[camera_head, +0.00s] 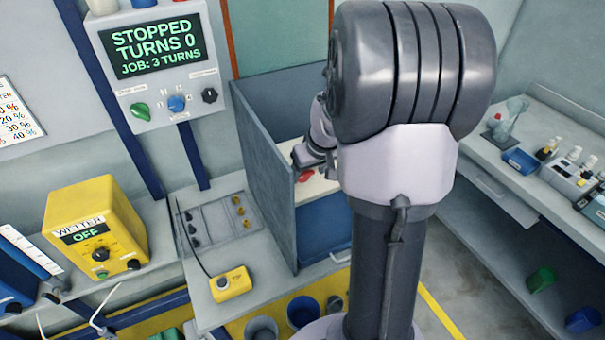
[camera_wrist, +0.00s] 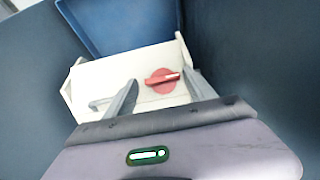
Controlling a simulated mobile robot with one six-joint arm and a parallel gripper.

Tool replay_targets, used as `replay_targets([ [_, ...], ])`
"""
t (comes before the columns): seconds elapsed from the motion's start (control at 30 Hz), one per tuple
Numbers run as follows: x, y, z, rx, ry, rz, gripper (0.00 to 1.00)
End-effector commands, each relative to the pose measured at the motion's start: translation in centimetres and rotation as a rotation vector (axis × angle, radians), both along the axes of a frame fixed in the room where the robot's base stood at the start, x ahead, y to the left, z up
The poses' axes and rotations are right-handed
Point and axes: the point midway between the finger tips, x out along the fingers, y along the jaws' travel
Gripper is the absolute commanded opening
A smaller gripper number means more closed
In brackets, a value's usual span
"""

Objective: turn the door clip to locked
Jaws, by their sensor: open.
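The door clip (camera_wrist: 161,79) is a red round disc with a raised red bar, set on a white panel. In the wrist view its bar lies nearly level, tilted slightly up to the right. In the head view the red clip (camera_head: 305,177) shows small beside my gripper. My gripper (camera_wrist: 163,84) is open, with its two grey fingers on either side of the clip in the picture. The fingers appear apart from the clip; the exact gap in depth cannot be told. In the head view my arm hides part of the white panel.
Blue-grey walls (camera_head: 268,165) stand close around the white panel (camera_wrist: 85,85). A blue panel (camera_wrist: 115,22) lies beyond it. A display box (camera_head: 155,55) reads "STOPPED, TURNS 0". A yellow wetter box (camera_head: 95,230) reads "OFF". A yellow pendant (camera_head: 231,283) lies on the left bench.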

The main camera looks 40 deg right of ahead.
Motion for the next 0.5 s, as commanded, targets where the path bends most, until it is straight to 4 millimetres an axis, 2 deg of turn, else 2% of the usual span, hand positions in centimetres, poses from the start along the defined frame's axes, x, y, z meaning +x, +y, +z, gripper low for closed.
replay_targets([
  [0.13, 0.49, -0.1, -1.18, 0.0, 0.0, 0.001, 0.64],
  [0.43, 0.6, -0.13, -1.33, -0.002, -0.001, 0.001, 0.64],
  [0.5, 0.6, -0.13, -1.32, -0.001, -0.001, 0.001, 0.52],
])
